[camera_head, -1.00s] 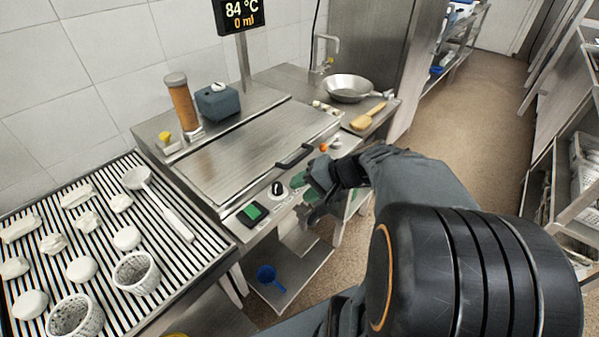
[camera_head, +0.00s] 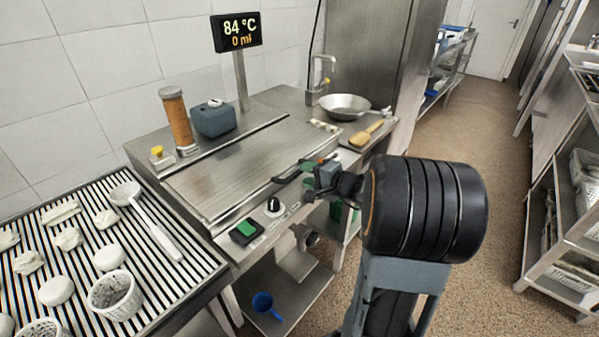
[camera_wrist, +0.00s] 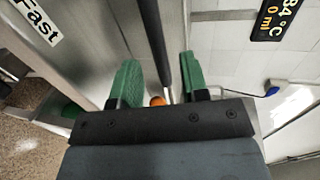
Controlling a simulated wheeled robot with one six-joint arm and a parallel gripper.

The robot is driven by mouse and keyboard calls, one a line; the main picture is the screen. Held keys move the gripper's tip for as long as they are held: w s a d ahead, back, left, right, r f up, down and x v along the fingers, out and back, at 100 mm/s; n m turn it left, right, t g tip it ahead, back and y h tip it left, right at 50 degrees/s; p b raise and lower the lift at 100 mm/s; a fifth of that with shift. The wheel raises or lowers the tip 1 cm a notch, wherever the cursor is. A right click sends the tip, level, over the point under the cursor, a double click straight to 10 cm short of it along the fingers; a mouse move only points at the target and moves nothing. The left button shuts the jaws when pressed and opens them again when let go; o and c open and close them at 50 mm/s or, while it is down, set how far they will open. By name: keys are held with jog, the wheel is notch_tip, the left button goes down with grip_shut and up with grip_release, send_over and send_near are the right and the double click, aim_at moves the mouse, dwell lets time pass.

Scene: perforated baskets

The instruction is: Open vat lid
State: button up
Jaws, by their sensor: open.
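The vat's flat steel lid (camera_head: 228,165) is shut. Its black bar handle (camera_head: 285,176) is at the front right edge of the lid. My gripper (camera_head: 308,172) is at the right end of the handle in the head view and partly covers it. In the wrist view, the two green fingers of my gripper (camera_wrist: 158,62) are apart. The black handle (camera_wrist: 153,30) runs lengthwise between them, with clear gaps to both fingers. Whether the fingertips reach past the bar is hard to tell.
A striped rack (camera_head: 150,262) with white pieces, baskets (camera_head: 115,298) and a ladle (camera_head: 150,220) is at left. A blue-grey box (camera_head: 214,118) and a brown cylinder (camera_head: 177,118) stand behind the lid. A pan (camera_head: 345,106) and wooden brush (camera_head: 367,132) lie right.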

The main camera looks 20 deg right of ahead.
aim_at(301, 172)
jog(key=shift+x, duration=1.85)
jog(key=shift+c, duration=0.4)
grip_shut()
